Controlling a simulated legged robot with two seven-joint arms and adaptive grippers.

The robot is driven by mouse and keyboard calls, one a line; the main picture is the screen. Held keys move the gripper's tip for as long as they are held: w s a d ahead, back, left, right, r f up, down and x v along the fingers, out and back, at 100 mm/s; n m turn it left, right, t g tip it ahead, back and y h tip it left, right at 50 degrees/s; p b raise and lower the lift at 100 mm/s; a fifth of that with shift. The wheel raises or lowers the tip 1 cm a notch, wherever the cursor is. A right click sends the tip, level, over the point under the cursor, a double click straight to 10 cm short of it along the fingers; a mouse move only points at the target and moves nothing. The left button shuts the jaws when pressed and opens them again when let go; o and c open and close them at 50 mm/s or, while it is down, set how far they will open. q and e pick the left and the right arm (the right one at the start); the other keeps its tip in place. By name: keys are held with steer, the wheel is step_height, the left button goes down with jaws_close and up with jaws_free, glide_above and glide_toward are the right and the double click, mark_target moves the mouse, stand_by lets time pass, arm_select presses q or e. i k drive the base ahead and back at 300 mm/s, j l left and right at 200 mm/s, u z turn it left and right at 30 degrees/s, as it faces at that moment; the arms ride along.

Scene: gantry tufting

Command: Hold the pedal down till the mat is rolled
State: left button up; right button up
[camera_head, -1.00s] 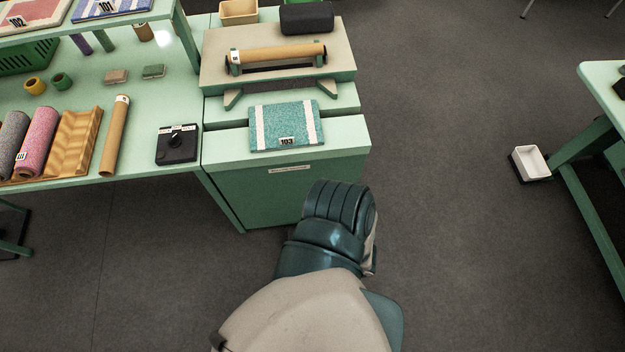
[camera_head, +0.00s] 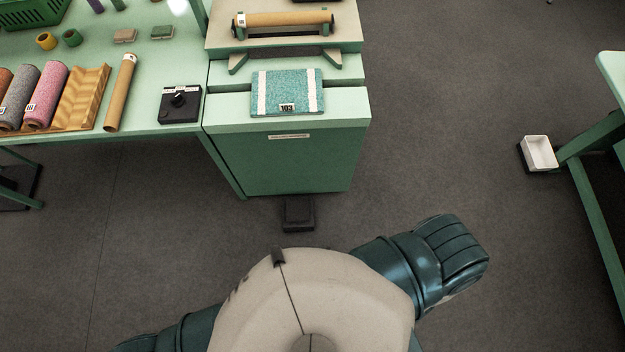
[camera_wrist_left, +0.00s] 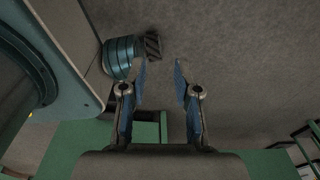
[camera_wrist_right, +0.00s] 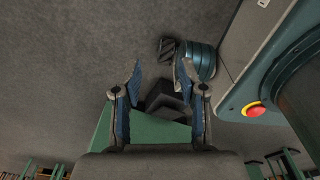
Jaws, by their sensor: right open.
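The black pedal (camera_head: 298,213) lies on the floor at the foot of the green cabinet, uncovered, with nothing pressing on it. A flat teal mat (camera_head: 288,78) with white stripes and label 103 lies on the cabinet's top ledge. Behind it a cardboard tube (camera_head: 285,20) rests on a holder. My left gripper (camera_wrist_left: 160,75) is open and empty in the left wrist view. My right gripper (camera_wrist_right: 160,75) is open, with a black shape beyond its fingers. Neither gripper shows in the head view.
A green cabinet (camera_head: 285,160) stands behind the pedal. The bench (camera_head: 150,60) at left holds a black knob box (camera_head: 180,104), rolled mats (camera_head: 45,95) and another tube (camera_head: 121,92). A white tray (camera_head: 540,152) sits by a table at right. Floor right of the cabinet is clear.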

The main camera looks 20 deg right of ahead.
mark_target(298, 209)
steer(key=k+j+z, duration=0.4)
steer(key=k+z, duration=0.25)
steer(key=k, duration=0.2)
steer(key=i+j+z, duration=1.1)
steer(key=i+j, duration=0.05)
steer(key=j, duration=0.05)
